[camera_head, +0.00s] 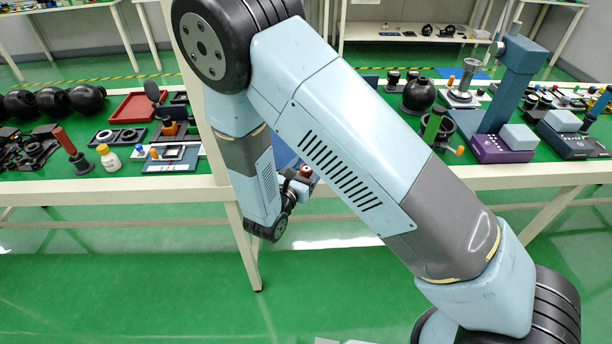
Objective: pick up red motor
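My gripper (298,184) is at the wrist's end, small, dark and partly hidden by the arm. A small dark-red round piece (305,171) shows right at the gripper, by the table's front edge. It may be the red motor, but I cannot tell for sure. I cannot tell whether the fingers are open or shut, or whether they touch this piece.
The green-topped table (218,186) carries many parts. At left are a red tray (133,107), a red-handled tool (64,140) and a yellow-capped bottle (108,156). At right are a green cylinder (433,124), a blue stand (510,85) and a purple box (490,149). The floor in front is clear.

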